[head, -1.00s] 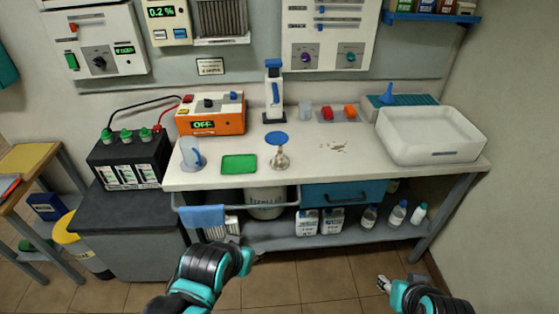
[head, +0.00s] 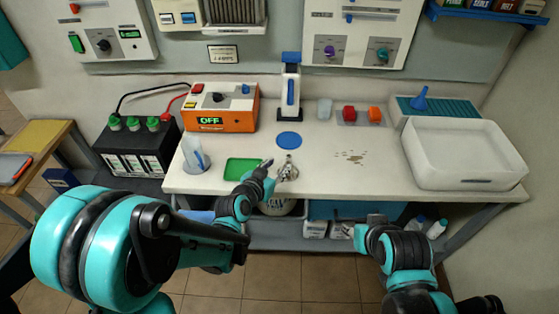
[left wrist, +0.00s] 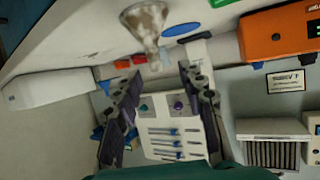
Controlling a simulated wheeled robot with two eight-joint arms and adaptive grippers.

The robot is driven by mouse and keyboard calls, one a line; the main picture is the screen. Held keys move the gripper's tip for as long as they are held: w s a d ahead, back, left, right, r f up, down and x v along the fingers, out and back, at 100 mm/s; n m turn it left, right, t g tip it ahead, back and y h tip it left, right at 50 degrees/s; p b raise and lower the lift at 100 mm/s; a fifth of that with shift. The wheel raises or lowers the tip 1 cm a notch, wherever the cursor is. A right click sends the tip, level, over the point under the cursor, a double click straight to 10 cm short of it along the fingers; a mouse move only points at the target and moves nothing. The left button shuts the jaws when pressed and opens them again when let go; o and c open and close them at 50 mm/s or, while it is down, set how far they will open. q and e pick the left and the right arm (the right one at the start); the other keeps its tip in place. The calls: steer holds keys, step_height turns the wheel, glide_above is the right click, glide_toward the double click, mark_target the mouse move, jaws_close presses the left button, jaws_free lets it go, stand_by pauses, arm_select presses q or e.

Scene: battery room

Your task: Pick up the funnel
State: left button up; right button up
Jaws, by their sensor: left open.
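A greyish, stained metallic funnel (head: 289,172) stands wide end down near the front edge of the white bench (head: 330,178). It also shows in the left wrist view (left wrist: 146,22), at the top, with its narrow end towards my fingers. My left gripper (head: 268,170) is just left of the funnel, open and empty; in the left wrist view its two fingers (left wrist: 160,76) are spread, with the funnel's stem near the gap between their tips. My right gripper (head: 349,230) hangs in front of the bench edge, its jaws too small to judge.
A green mat (head: 243,163) lies left of the funnel, a blue disc (head: 289,140) behind it. An orange device (head: 217,108) stands back left. Bench space right of the funnel is mostly clear.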

mark_target(287, 161)
arm_select(q)
steer(key=b+x, duration=0.1)
steer(key=x, duration=0.1)
steer(key=shift+w+d+f, duration=0.2)
steer(key=b+x, duration=0.1)
steer(key=x, duration=0.3)
steer(key=shift+d+f+b, duration=0.1)
steer(key=shift+d+b, duration=0.3)
steer(key=shift+d, duration=0.05)
steer(key=shift+w+d+f, duration=0.1)
steer(key=shift+w, duration=0.25)
jaws_close()
